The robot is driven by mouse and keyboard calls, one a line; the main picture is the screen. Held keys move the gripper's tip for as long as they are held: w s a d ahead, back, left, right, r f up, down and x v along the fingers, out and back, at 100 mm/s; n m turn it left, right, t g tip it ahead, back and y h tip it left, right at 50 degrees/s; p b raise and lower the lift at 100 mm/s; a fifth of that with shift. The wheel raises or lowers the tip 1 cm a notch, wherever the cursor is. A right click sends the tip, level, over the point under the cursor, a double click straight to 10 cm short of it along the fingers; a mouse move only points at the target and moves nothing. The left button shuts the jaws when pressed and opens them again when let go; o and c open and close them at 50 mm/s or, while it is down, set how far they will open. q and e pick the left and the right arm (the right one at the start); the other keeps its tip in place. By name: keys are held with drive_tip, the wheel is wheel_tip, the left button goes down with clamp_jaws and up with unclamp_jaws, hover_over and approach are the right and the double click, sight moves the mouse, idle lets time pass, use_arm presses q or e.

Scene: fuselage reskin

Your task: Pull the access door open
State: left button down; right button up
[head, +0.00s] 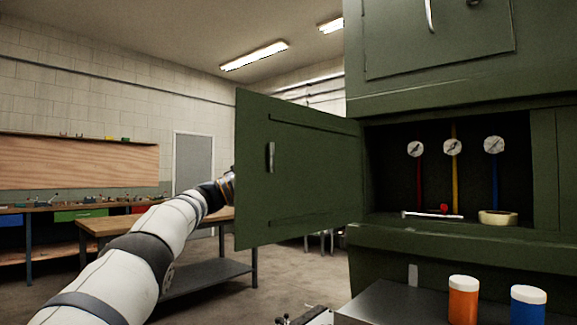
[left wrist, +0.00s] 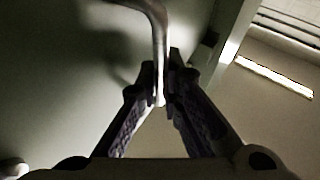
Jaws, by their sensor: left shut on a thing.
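The green access door (head: 300,190) stands swung wide open to the left of the cabinet opening, joined to the cabinet along its right edge. A small metal handle (head: 270,157) shows on the face toward the head camera. My left arm reaches the door's free left edge, and its gripper is hidden behind the door in the head view. In the left wrist view my left gripper (left wrist: 163,88) is shut on a curved metal handle (left wrist: 156,18), with the dim door surface (left wrist: 60,70) behind it.
The open bay (head: 480,180) holds several gauges, coloured pipes, a tape roll (head: 498,217) and a rod. Orange (head: 463,300) and blue (head: 528,305) bottles stand on a surface in front. A wooden workbench (head: 205,220) stands behind my left arm and the door.

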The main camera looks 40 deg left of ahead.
use_arm(q)
drive_tip(key=shift+a, duration=0.3)
drive_tip(key=c, duration=2)
unclamp_jaws()
drive_tip(key=v, duration=1.2)
